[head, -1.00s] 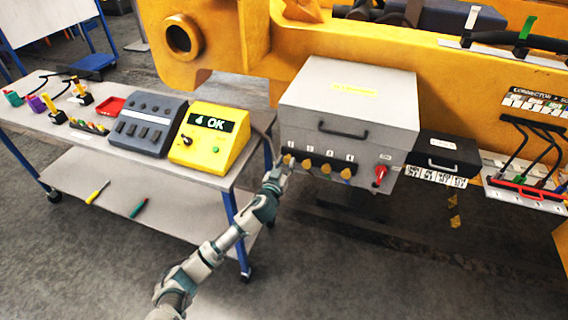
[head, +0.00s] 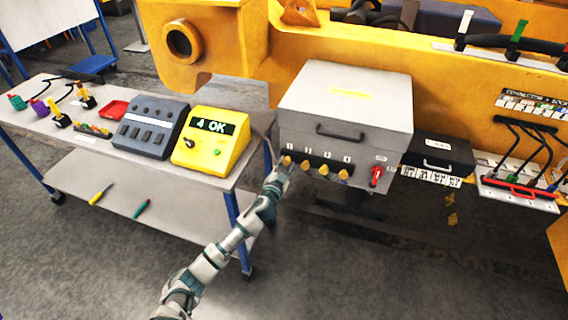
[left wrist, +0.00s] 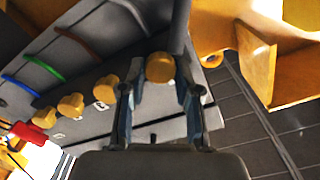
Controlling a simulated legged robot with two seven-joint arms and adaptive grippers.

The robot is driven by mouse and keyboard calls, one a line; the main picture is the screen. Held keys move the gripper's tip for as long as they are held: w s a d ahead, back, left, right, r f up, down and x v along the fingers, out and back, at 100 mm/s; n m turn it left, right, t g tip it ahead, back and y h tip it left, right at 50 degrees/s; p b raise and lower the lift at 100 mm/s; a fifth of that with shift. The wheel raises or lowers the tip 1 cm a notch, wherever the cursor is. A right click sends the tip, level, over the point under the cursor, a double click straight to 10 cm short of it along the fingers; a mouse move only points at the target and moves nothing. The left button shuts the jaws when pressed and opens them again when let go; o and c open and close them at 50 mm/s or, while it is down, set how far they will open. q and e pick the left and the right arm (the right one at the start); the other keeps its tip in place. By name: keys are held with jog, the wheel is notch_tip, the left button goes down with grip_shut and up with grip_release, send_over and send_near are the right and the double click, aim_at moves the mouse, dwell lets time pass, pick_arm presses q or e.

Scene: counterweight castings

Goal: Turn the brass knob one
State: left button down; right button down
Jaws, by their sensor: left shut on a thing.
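The brass knob one (head: 287,161) is the leftmost in a row of several brass knobs on the front of a grey box (head: 345,100). My left gripper (head: 281,170) is at this knob, its arm coming up from below. In the left wrist view, knob one (left wrist: 160,67) sits between the two fingers of my left gripper (left wrist: 160,92), which is shut on it. The other brass knobs (left wrist: 71,104) run down to the left in that view. Which way knob one is turned cannot be told. My right gripper does not show.
A red switch (head: 377,175) is right of the knobs. A yellow tester reading "4 OK" (head: 211,137) stands on the table (head: 207,181) at left. A black case (head: 440,152) and cables are at right. The floor in front is clear.

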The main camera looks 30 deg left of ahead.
pick_arm(q)
jog(key=m+p, duration=0.3)
jog(key=m, duration=0.6)
jog(key=shift+d+f+p, duration=0.1)
jog(key=shift+f+p, duration=0.05)
jog(key=shift+p, duration=0.2)
jog(key=m+p, duration=0.1)
jog(key=m, duration=0.2)
jog(key=shift+f+m, duration=0.1)
jog(key=shift+m, duration=0.2)
jog(key=shift+f+m+p, duration=0.2)
jog(key=shift+m+p, duration=0.45)
jog(key=shift+m, duration=1.25)
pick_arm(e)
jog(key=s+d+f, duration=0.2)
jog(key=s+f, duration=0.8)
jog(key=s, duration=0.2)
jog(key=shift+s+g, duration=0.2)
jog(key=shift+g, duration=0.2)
pick_arm(q)
jog(key=shift+f, duration=0.1)
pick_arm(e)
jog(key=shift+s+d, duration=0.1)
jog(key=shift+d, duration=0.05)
pick_arm(q)
jog(key=c, duration=0.8)
grip_release()
jog(key=shift+w, duration=0.1)
